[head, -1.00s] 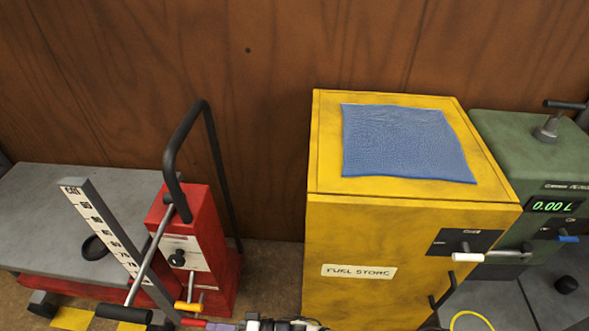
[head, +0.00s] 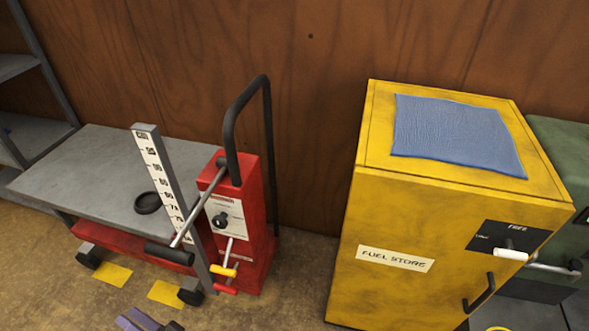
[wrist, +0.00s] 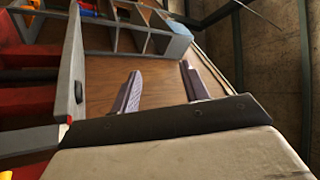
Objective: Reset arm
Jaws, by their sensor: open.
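My gripper shows in the wrist view (wrist: 162,88), with its two purple-grey fingers apart and nothing between them. In the head view only a bit of my gripper (head: 148,322) shows at the bottom edge, in front of the lift's wheels. The red mower lift (head: 257,230) stands left of centre, with a grey platform (head: 85,170), an upright scale (head: 163,185), a black looped handle and a lever with a black grip (head: 170,254). A yellow-tipped lever (head: 224,270) and a red-tipped one sit low on its front. My gripper appears apart from the lift.
A yellow fuel store cabinet (head: 445,220) with a blue cloth (head: 455,135) on top stands at right. A green machine (head: 560,160) is beside it. Grey shelves (head: 30,140) stand at far left. Floor shows between lift and cabinet.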

